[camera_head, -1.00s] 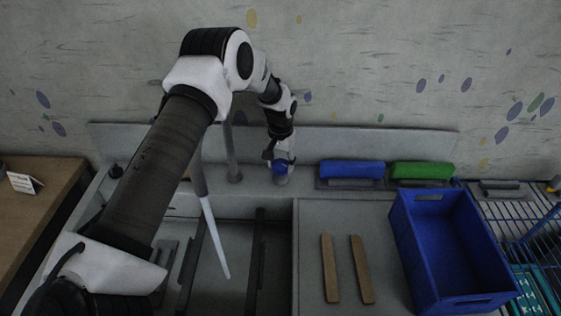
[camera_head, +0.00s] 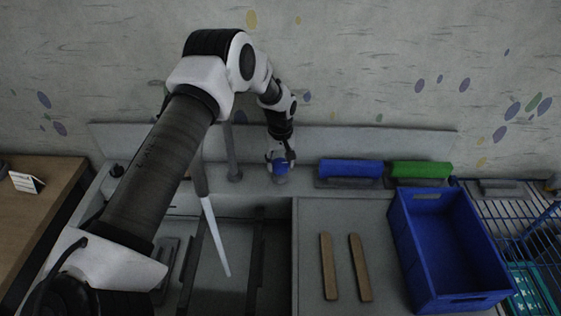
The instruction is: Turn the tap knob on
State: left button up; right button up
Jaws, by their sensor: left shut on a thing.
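The fingers hide part of the knob. The grey tap post (camera_head: 233,160) stands just left of the knob, and its spout is partly hidden behind my left arm. A thin white streak, which looks like running water, (camera_head: 215,238) slants down from the spout into the sink (camera_head: 236,290). My right gripper is not in view.
Blue (camera_head: 351,169) and green (camera_head: 421,170) block-like tools stand right of the knob. Two wooden strips (camera_head: 328,267) lie on the counter (camera_head: 312,220). A blue crate (camera_head: 450,245) and a wire rack (camera_head: 507,215) are at the right. A wooden table (camera_head: 45,215) is at the left.

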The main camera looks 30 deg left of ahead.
aim_at(280, 163)
pick_arm(q)
jog(key=shift+s+f, duration=0.15)
jog(key=shift+f, duration=0.05)
jog(key=o, duration=1.2)
jog(key=shift+c, duration=0.2)
jog(key=shift+r, duration=0.1)
notch_tip(280, 163, up, 12)
jog(key=shift+w, duration=0.2)
